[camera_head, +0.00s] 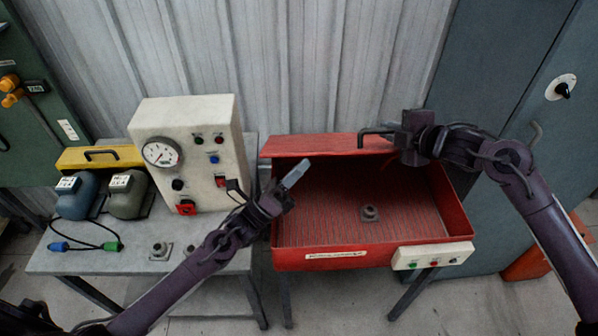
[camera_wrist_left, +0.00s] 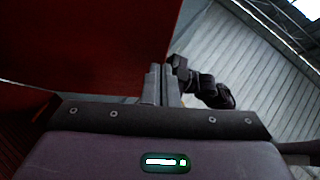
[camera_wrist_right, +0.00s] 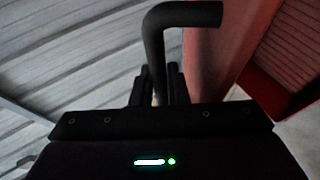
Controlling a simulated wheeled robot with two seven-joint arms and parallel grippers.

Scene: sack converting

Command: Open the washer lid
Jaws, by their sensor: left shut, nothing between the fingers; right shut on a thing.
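The red washer (camera_head: 350,257) stands on legs at centre right, its ribbed interior in open view. Its red lid (camera_head: 300,146) is raised along the back edge, seen nearly edge-on. The lid's black bent handle (camera_head: 370,132) also shows in the right wrist view (camera_wrist_right: 185,15). My right gripper (camera_head: 398,135) is shut on this handle; its fingertips are partly hidden behind the bar in the right wrist view. My left gripper (camera_head: 296,172) is shut and empty above the washer's left side. In the left wrist view a red panel (camera_wrist_left: 90,45) fills the upper left beside its fingers (camera_wrist_left: 161,85).
A white control box (camera_head: 200,140) with a gauge stands on the grey table (camera_head: 200,262) at left, near my left arm. Two motor-like units (camera_head: 126,192) sit beside it. A grey cabinet (camera_head: 480,100) stands behind right. A small fixture (camera_head: 369,213) lies inside the washer.

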